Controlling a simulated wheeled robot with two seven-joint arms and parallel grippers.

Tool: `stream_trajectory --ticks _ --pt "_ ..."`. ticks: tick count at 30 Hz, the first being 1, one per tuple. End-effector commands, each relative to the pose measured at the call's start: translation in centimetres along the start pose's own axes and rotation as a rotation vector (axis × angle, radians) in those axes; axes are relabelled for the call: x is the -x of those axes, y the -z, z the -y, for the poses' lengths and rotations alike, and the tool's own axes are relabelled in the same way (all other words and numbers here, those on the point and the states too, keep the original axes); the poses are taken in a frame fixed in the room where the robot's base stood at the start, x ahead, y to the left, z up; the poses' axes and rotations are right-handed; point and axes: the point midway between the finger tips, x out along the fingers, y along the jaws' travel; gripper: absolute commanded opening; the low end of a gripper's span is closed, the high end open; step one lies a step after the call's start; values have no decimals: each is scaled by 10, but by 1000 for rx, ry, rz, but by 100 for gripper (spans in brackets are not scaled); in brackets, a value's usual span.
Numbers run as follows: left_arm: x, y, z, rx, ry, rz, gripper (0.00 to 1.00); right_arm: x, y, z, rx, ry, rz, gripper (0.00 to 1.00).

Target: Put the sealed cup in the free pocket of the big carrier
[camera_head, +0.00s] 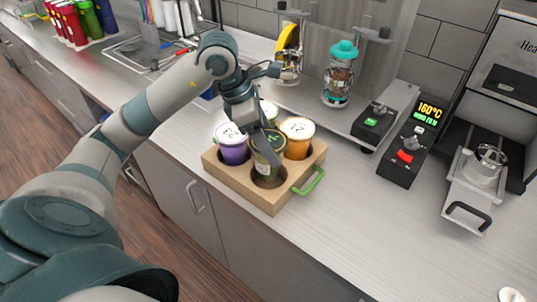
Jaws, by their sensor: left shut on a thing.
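A sealed cup (266,165) with a dark olive lid and greenish side is in my left gripper (267,143). The gripper points down, shut on the cup near its top. The cup is upright at the front pocket of the wooden carrier (240,183), with its lower part at the dark round opening; I cannot tell how deep it sits. The carrier's other pockets hold a purple cup (233,150), an orange cup (297,140) and a cup at the back (269,110), mostly hidden by my gripper. My right gripper is not in view.
A green handle (309,182) juts from the carrier's right side. A teal-topped jar (339,75) stands behind. The sealing machine (480,165) and a control box with a display (412,145) are at right. The counter to the carrier's right is clear.

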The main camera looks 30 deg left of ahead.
Motion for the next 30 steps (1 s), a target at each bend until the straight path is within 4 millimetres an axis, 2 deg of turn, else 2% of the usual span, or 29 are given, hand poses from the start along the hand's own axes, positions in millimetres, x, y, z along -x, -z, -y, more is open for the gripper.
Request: stream_trajectory --ticks 6,19,30 --pt "-12 5 0 0 -1 2 14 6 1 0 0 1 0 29" --pt "-16 6 0 0 1 1 14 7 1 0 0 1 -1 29" --pt "-45 19 0 1 1 0 14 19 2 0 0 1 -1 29"
